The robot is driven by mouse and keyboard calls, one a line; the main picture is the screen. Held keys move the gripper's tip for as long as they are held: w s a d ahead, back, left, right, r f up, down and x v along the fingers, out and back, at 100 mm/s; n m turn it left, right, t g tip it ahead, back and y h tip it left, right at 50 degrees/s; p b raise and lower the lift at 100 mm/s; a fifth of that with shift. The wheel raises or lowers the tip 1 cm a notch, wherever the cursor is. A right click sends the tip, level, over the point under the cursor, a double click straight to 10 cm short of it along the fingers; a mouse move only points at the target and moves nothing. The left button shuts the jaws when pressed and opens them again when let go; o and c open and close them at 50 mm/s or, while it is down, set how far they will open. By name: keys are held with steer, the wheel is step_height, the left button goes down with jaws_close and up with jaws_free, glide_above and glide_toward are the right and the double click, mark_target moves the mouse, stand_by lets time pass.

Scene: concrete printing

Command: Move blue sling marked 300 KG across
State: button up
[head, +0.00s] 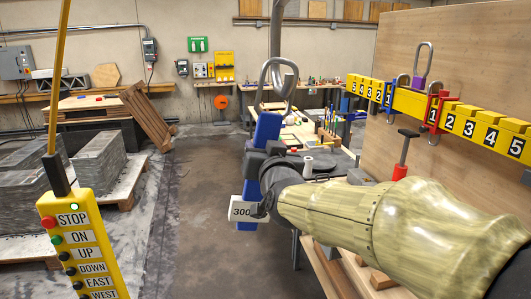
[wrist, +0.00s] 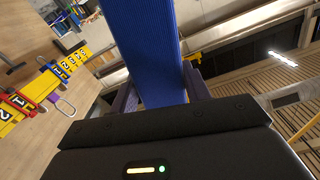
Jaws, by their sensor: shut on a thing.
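My gripper (head: 262,172) is shut on the blue sling (head: 267,128), which stands upright in the jaws with a metal ring (head: 278,78) at its top. A white tag (head: 241,212) reading 300 hangs at its lower end; the rest of the tag is hidden. In the wrist view the blue sling (wrist: 150,50) runs up between the fingers. The yellow beam (head: 408,100) is at the right, apart from the sling, with numbered slots on both halves. A red holder (head: 434,115) sits at the right 1 and a blue one (head: 388,95) at the left 1.
A purple shackle with a metal ring (head: 422,62) stands at the beam's middle. A wooden panel (head: 480,60) rises behind the beam. A yellow pendant (head: 78,245) hangs at the front left. Grey blocks on pallets (head: 103,165) stand left. The floor between is clear.

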steer(key=shift+w+a+f+b, duration=0.1)
steer(key=shift+w+f+b, duration=0.1)
steer(key=shift+f+b, duration=0.45)
steer(key=shift+w+f+b, duration=0.2)
steer(key=shift+f+b, duration=0.45)
steer(key=shift+f, duration=0.05)
steer(key=shift+w+a+f+b, duration=0.1)
steer(key=shift+w+f+b, duration=0.1)
steer(key=shift+f+b, duration=0.45)
steer(key=o, duration=1.4)
steer(key=shift+f, duration=0.1)
steer(key=shift+s+d, duration=0.1)
